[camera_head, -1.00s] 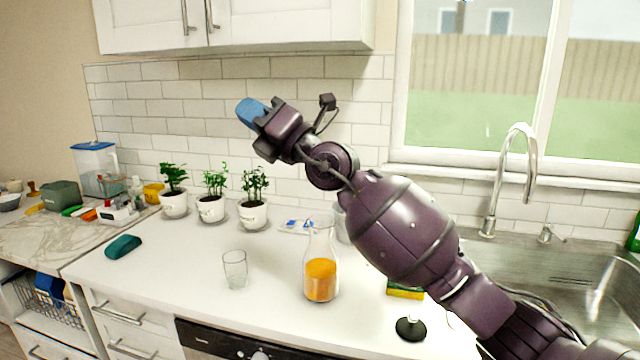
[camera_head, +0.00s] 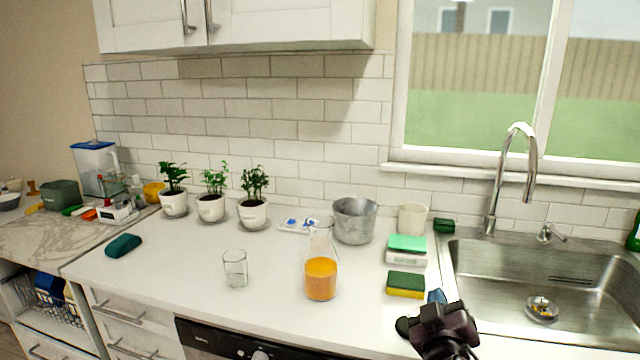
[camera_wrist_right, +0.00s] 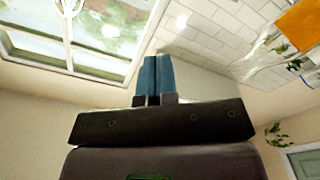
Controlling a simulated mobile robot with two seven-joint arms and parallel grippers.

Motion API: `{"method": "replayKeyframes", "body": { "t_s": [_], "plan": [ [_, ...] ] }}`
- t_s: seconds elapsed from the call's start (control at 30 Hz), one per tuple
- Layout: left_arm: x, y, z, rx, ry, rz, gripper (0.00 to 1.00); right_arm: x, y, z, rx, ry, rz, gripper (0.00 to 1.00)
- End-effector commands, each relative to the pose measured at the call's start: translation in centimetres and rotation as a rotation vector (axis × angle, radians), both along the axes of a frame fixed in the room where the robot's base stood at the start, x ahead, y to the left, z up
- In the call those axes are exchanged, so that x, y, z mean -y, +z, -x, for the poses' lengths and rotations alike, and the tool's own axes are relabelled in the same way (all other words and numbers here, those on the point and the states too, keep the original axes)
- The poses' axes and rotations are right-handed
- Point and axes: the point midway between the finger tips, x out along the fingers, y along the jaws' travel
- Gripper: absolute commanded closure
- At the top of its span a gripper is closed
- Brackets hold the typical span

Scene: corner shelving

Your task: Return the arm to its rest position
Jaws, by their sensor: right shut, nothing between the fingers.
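My right gripper (camera_head: 437,297) shows at the bottom of the head view, low by the counter's front edge, left of the sink. Its blue fingers (camera_wrist_right: 155,78) are together in the right wrist view, with nothing between them. The right wrist view looks up past the fingers toward the window and the tiled wall. The gripper hides most of a small black object (camera_head: 403,326) on the counter. My left gripper is not in view.
A carafe of orange juice (camera_head: 320,279), an empty glass (camera_head: 235,268) and a green-and-yellow sponge (camera_head: 405,284) stand on the white counter (camera_head: 180,275). The counter's front left is mostly clear.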

Motion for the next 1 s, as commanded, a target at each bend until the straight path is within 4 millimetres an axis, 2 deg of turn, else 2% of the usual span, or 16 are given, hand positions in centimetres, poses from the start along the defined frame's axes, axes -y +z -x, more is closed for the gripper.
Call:
{"method": "replayKeyframes", "body": {
  "t_s": [0.03, 0.2, 0.27, 0.4, 0.5, 0.7, 1.0],
  "plan": [
    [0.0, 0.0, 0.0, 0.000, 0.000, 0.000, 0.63, 1.3, -2.2, 1.6, -0.075, -0.031, -0.045, 1.00],
    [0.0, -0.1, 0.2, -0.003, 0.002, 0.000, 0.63, 4.6, -8.8, 7.5, -0.334, -0.123, -0.200, 1.00],
    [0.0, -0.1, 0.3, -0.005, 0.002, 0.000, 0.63, 5.5, -10.9, 9.9, -0.428, -0.150, -0.248, 1.00],
    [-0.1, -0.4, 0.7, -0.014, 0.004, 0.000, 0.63, 6.9, -14.9, 16.1, -0.646, -0.205, -0.358, 1.00],
    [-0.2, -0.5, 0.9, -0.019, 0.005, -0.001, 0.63, 7.3, -17.0, 20.4, -0.788, -0.230, -0.426, 1.00],
    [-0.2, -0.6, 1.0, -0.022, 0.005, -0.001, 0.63, 7.4, -18.9, 26.3, -0.977, -0.252, -0.513, 1.00],
    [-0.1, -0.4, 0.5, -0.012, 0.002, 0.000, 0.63, 7.0, -19.8, 32.6, -1.169, -0.259, -0.595, 1.00]
  ]
}}
